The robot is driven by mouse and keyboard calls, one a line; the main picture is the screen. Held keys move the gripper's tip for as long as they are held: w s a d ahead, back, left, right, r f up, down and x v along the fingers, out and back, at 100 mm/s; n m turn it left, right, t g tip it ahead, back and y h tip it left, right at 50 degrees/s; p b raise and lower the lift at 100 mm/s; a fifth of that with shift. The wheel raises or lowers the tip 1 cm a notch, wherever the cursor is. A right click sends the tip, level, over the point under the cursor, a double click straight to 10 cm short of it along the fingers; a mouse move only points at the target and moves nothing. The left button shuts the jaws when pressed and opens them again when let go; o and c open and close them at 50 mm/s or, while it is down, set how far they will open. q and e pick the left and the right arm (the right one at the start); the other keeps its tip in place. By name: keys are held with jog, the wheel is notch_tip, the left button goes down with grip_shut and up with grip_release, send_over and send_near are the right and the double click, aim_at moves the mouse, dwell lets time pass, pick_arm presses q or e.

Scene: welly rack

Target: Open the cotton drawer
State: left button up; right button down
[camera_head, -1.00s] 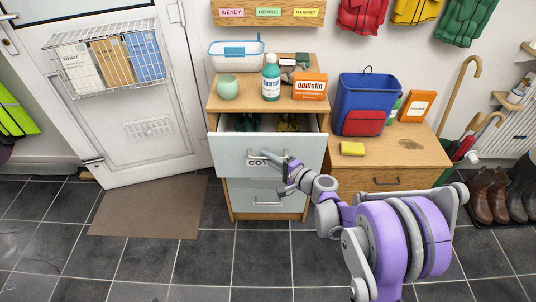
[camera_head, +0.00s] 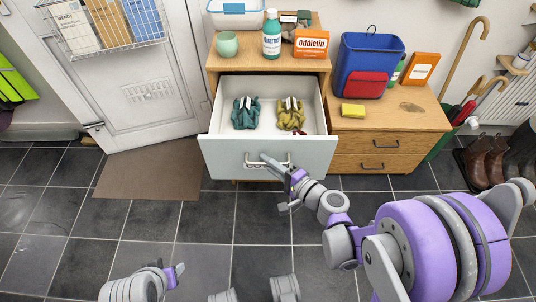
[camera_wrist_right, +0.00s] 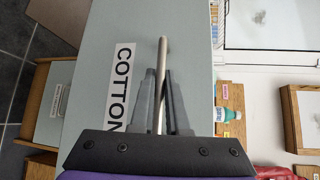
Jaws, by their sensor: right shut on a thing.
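The cotton drawer (camera_head: 225,155) is pulled well out of the wooden cabinet, its pale grey-green front facing me. Inside lie a teal cloth bundle (camera_head: 246,113) and a mustard cloth bundle (camera_head: 290,114), each with white tags. The right wrist view shows the COTTON label (camera_wrist_right: 121,85) beside the bar handle (camera_wrist_right: 162,65). My right gripper (camera_head: 277,165) is shut on that handle; its fingers (camera_wrist_right: 163,95) stand either side of the bar. Part of my left gripper (camera_head: 170,272) shows low at the left, away from the drawer; its jaw state is unclear.
A mint cup (camera_head: 227,43), teal bottle (camera_head: 271,35) and orange box (camera_head: 311,43) stand on the cabinet top. A lower wooden unit (camera_head: 390,125) at right bears a blue bag (camera_head: 365,60) and yellow sponge (camera_head: 353,111). A brown mat (camera_head: 150,175) lies left; tiled floor ahead is clear.

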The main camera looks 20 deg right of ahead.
jog(key=shift+s, duration=0.1)
jog(key=c, duration=1.2)
grip_release()
jog(key=v, duration=1)
jog(key=shift+s+d+p, duration=0.2)
jog(key=shift+s+p, duration=0.15)
jog(key=shift+p, duration=0.05)
